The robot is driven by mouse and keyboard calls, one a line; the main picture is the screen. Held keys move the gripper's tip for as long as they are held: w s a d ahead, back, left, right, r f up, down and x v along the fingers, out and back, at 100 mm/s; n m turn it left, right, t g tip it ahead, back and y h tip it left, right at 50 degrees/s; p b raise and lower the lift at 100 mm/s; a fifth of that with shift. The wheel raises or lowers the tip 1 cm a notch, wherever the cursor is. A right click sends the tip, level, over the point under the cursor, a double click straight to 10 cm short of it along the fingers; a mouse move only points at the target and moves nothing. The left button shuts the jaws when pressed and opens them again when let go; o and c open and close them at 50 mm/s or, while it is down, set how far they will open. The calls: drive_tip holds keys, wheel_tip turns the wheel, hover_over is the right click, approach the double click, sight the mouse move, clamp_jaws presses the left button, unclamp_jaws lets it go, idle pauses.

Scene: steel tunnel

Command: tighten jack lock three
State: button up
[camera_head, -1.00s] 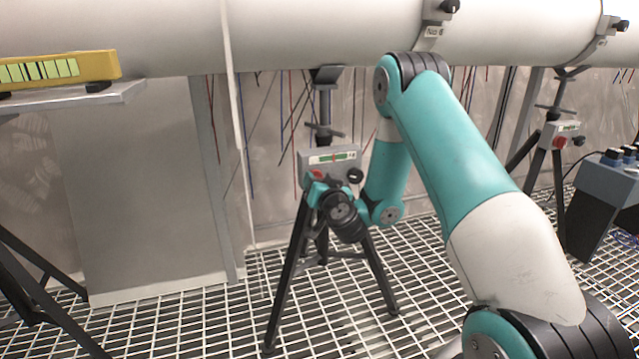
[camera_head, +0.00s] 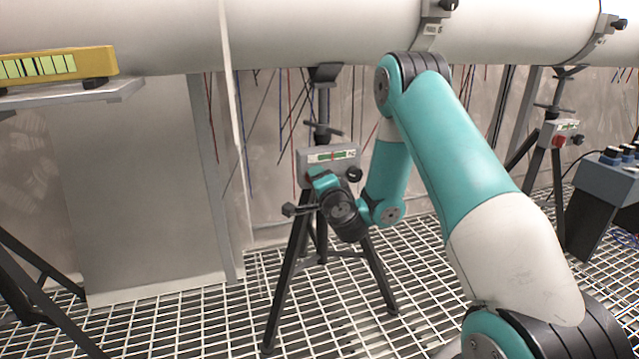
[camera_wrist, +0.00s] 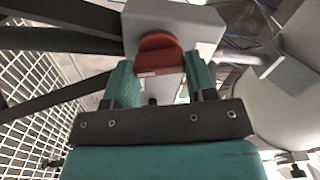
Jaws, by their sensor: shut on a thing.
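A jack stand on a black tripod (camera_head: 283,275) holds a grey box (camera_head: 345,170) under the pipe. The box has a small green display (camera_head: 330,156) with a red mark and a black knob (camera_head: 354,174). In the wrist view, a round red lock knob (camera_wrist: 158,48) sits on the face of the grey box (camera_wrist: 200,22). My gripper (camera_wrist: 158,72) is shut on this red knob, with one teal finger on either side of it. In the head view my wrist hides the red knob.
A large white pipe (camera_head: 320,30) runs above. Another jack (camera_head: 560,135) with a red knob stands at the right, near a grey-blue control box (camera_head: 610,178). A yellow level (camera_head: 60,65) lies on a shelf (camera_head: 110,90) at the left. Floor grating (camera_head: 180,325) lies below.

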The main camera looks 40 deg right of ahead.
drive_tip(key=shift+f+m, duration=0.15)
drive_tip(key=shift+m, duration=1.45)
drive_tip(key=o, duration=0.9)
drive_tip(key=shift+o, duration=0.2)
drive_tip(key=shift+s, duration=0.1)
